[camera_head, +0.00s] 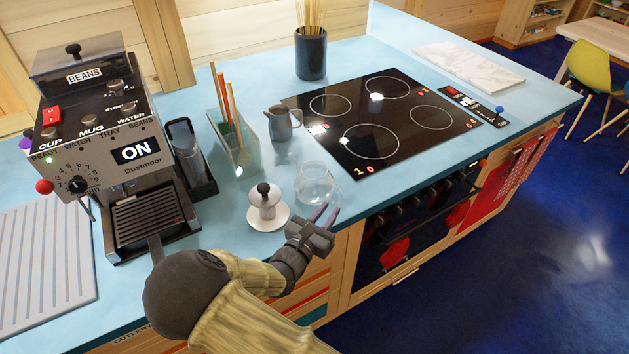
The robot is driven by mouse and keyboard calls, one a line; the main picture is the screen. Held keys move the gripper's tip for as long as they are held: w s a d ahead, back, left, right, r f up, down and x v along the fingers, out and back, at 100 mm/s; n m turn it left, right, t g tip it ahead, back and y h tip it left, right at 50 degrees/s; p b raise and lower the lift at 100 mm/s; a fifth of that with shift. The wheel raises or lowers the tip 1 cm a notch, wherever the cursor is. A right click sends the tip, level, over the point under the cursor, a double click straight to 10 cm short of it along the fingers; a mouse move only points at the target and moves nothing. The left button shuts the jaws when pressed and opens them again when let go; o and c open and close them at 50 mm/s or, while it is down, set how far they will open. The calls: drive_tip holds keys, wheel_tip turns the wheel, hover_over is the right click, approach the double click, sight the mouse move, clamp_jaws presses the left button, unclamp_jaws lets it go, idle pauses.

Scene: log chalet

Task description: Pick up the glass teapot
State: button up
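The glass teapot (313,182) is a clear, rounded vessel standing on the blue counter, just in front of the cooktop. It is see-through, so its outline and handle are faint. My gripper (325,211) is at the near right side of the teapot, close to the counter's front edge. Its two thin purplish fingers show a small gap between them and look open. The fingertips overlap the teapot's lower right edge in this view. I cannot tell whether they touch it or have the handle between them.
A white pot with a black knob (266,203) stands on a saucer left of the teapot. A grey jug (280,123), a glass holder with sticks (236,146) and a coffee machine (100,140) stand behind and left. The black cooktop (385,118) lies behind right.

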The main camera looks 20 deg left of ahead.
sight(340, 199)
drive_tip(key=x, duration=0.3)
drive_tip(key=shift+w, duration=0.2)
drive_tip(key=p+x, duration=0.2)
drive_tip(key=x, duration=0.3)
drive_tip(key=shift+d, duration=0.2)
idle(0.3)
clamp_jaws()
